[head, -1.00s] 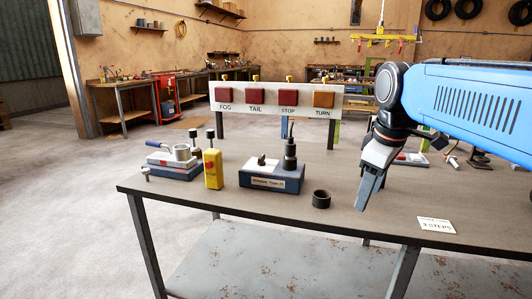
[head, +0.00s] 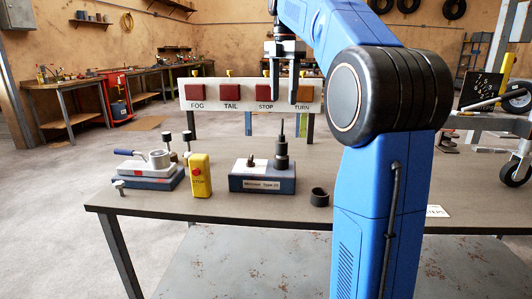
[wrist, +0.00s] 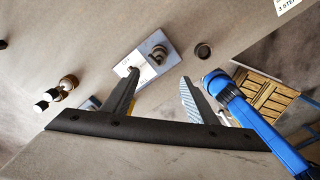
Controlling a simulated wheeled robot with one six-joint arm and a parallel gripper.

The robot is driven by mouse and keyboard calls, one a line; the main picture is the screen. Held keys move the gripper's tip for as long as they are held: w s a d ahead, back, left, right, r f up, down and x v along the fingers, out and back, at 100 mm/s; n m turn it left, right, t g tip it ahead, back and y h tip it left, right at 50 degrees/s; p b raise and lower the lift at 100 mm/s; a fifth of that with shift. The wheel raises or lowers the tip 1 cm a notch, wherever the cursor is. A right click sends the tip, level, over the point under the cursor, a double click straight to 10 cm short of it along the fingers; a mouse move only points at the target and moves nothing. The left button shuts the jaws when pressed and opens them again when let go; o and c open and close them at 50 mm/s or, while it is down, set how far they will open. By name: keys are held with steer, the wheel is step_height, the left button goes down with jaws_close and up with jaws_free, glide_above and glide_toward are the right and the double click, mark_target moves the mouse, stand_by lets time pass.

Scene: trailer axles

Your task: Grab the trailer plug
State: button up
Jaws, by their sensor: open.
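A black cylindrical plug (head: 282,152) with a thin stem on top stands upright on a blue-grey box (head: 262,183) with a printed label. It looks like the trailer plug. In the wrist view the plug (wrist: 159,52) shows from above on the box (wrist: 142,70), beyond my fingertips. My gripper (head: 283,97) points down, open and empty, well above the plug in the head view. Both fingers also show in the wrist view (wrist: 159,78), apart from each other, with nothing between them.
A black ring (head: 320,197) lies right of the box. A yellow stop-button box (head: 200,176) and a blue-based lever fixture (head: 152,172) stand to its left. A sign panel (head: 246,94) with red and orange lamps stands behind. The table front is mostly clear.

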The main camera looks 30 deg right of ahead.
mark_target(282, 142)
step_height(282, 142, down, 17)
steer(key=shift+w+f, duration=0.15)
stand_by(0.7)
steer(key=c, duration=1.2)
